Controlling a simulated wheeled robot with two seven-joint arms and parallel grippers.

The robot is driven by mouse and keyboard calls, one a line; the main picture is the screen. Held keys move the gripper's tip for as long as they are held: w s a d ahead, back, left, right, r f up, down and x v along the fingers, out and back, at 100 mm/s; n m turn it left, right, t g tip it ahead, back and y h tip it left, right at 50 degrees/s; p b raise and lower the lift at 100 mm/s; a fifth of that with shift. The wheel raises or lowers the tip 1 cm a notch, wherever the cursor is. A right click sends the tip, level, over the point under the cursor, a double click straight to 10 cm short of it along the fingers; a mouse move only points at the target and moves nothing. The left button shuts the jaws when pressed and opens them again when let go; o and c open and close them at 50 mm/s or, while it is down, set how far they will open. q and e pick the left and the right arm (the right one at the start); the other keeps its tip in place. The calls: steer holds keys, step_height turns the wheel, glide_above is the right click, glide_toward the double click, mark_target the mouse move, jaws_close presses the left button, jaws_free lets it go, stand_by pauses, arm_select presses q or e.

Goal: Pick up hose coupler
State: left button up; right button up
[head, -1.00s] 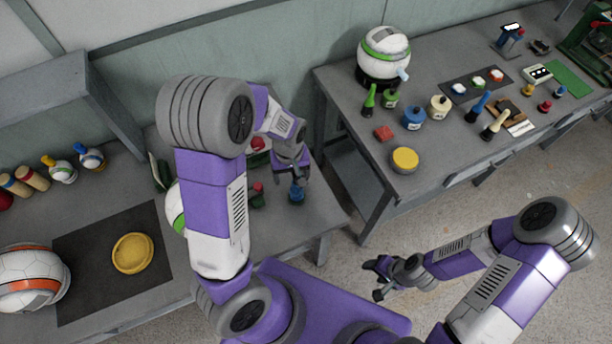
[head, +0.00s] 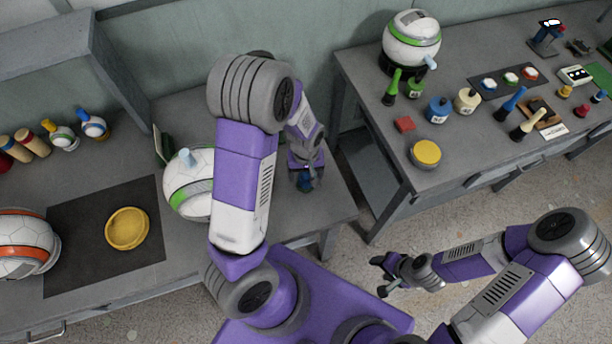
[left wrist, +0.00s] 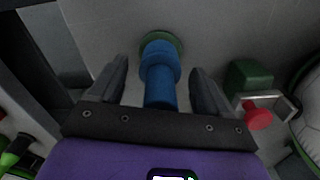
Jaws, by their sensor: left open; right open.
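A blue stepped part, likely the hose coupler, stands on a green round base (left wrist: 172,42) in the left wrist view; the blue part (left wrist: 160,82) lies between the two dark fingers of my open left gripper (left wrist: 159,68), with gaps on both sides. In the head view my left gripper (head: 305,177) is low over the table, and only a bit of the blue part (head: 304,185) shows beneath it. My right gripper (head: 383,276) is open and empty over the floor, away from the tables.
A white and green ball (head: 185,190) sits left of my left arm. A yellow dish (head: 127,228) lies on a dark mat (head: 65,265).

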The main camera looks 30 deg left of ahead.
arm_select(q)
steer(key=shift+f, duration=0.5)
steer(key=c, duration=1.1)
